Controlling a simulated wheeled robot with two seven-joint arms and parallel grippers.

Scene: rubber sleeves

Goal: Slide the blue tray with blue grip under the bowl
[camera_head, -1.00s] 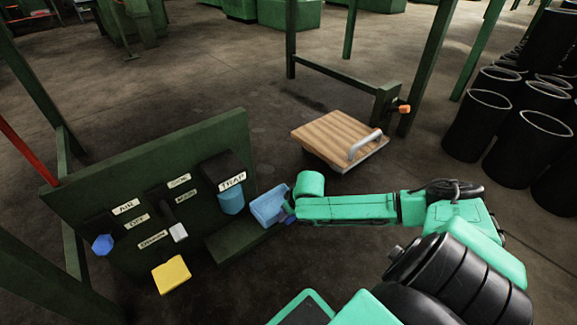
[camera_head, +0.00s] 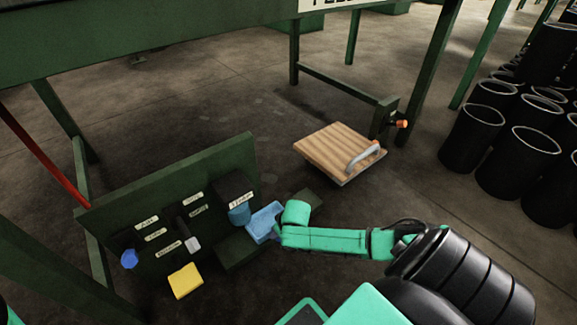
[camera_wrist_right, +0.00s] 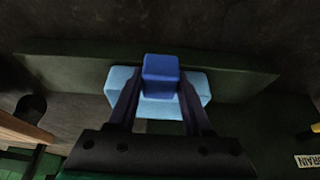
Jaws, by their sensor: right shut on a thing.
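The light blue tray (camera_head: 264,221) is at the right end of the green panel, just right of the blue bowl (camera_head: 239,215). The bowl hangs below a dark housing with a "TRAP" label. Whether the tray's edge reaches under the bowl is unclear. My right gripper (camera_head: 280,231) comes from the right and is shut on the tray's grip. In the right wrist view the darker blue grip (camera_wrist_right: 161,76) sits between the two dark fingers (camera_wrist_right: 159,100), with the tray (camera_wrist_right: 198,83) behind it. My left gripper is out of view.
A dark green ledge (camera_head: 236,251) runs below the tray. A wooden board (camera_head: 338,149) with a metal handle lies behind my right arm. Black drums stand at right.

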